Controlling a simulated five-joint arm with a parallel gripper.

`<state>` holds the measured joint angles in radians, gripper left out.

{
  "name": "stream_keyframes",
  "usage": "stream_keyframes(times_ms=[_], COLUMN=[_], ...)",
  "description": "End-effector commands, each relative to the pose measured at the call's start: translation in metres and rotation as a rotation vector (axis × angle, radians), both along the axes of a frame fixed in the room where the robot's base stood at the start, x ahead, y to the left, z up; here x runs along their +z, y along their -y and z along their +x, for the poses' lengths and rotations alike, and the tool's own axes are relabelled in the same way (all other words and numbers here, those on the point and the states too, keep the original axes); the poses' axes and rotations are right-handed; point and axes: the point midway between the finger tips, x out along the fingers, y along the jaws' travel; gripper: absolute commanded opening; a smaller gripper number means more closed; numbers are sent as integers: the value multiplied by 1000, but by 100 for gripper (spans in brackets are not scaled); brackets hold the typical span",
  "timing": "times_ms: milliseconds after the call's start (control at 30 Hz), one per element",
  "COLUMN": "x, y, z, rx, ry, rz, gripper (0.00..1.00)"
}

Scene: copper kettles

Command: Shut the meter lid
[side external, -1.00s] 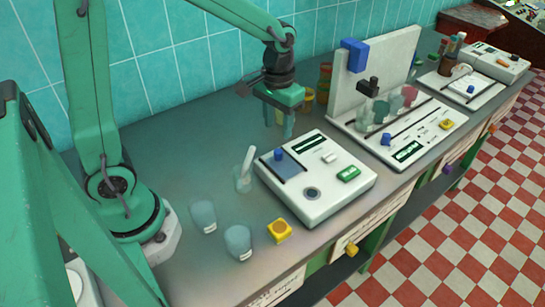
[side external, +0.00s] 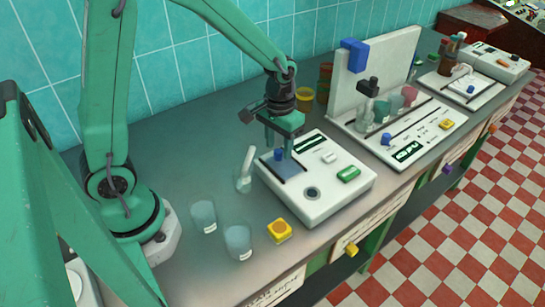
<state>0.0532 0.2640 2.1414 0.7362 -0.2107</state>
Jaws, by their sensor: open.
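The meter (side external: 335,189) is a white box with a round dark dial, a green button and dark label strips on top. Its lid (side external: 290,169) looks like a blue-grey panel at the left of the top face, with a small blue knob (side external: 279,155) near its back edge. I cannot tell how far the lid is open. My gripper (side external: 279,146) points down over the back left of the meter, open, with its fingertips close to the knob. I cannot tell whether they touch it. One finger partly overlaps the meter's back edge.
A glass with a white stick (side external: 244,176) stands close to the meter's left. A white stand with a backboard (side external: 372,75) and flasks is to the right. The bench's left part is mostly clear.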

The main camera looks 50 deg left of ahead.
Motion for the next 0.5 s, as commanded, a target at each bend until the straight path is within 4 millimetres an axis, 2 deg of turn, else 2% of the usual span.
stream_keyframes(times_ms=[200, 500], x=[-14, -16], y=[0, 0], z=[-1, 0], rx=[0, 0], ry=[-2, 0], rz=[0, 0], gripper=[43, 43])
